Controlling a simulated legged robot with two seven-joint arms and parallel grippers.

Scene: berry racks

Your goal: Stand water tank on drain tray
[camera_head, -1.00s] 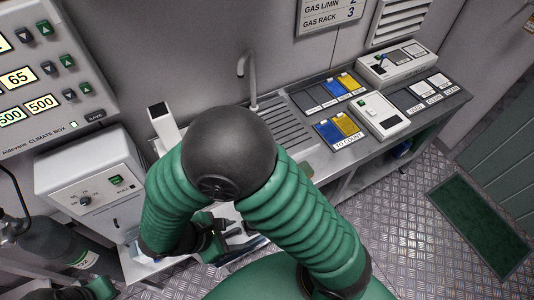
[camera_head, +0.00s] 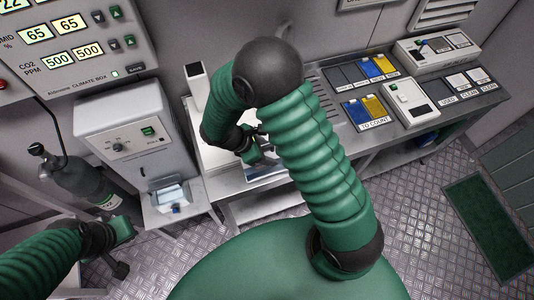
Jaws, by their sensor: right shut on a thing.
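My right gripper (camera_head: 260,151) is low over the front of the bench, beneath my raised arm. It is shut on a pale, glossy piece (camera_head: 265,168), probably the water tank, mostly hidden by the hand. A ribbed grey drain surface (camera_head: 331,103), which I take for the drain tray, lies to its upper right, partly behind my arm. The held piece is apart from it. My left gripper (camera_head: 120,268) is at the lower left, over the floor; its finger opening is unclear.
A white machine (camera_head: 125,128) stands left, with a small clear container (camera_head: 172,194) before it. A gas cylinder (camera_head: 85,180) stands farther left. Blue and yellow trays (camera_head: 366,112) and a white device (camera_head: 410,102) occupy the right bench.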

